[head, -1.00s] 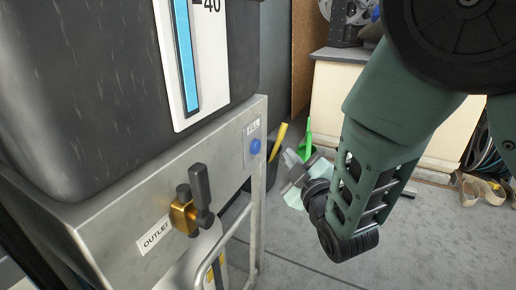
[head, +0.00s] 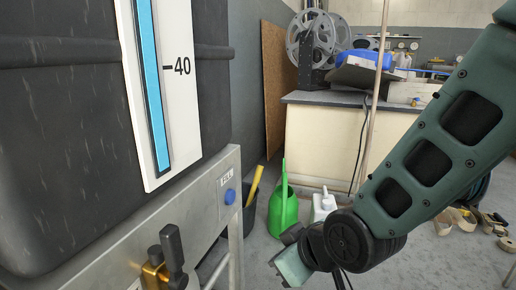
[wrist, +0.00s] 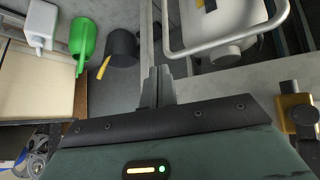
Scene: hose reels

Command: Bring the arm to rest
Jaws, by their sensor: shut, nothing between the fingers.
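My gripper (wrist: 158,86) shows in the wrist view with its two grey fingers together and nothing between them. Beyond the fingertips are grey floor and a metal frame, with no contact visible. In the head view my green arm (head: 440,155) comes in from the right and slopes down to the left. Its wrist end hangs low near the bottom middle, to the right of the tank stand (head: 226,205). The fingers cannot be made out clearly in the head view.
A dark tank (head: 60,130) with a blue level gauge (head: 158,80) fills the left. A brass outlet valve (head: 156,270) and blue fill button (head: 230,196) are on its stand. A green watering can (head: 283,210) and white jug (head: 322,206) stand beyond my wrist. A counter (head: 325,140) is behind.

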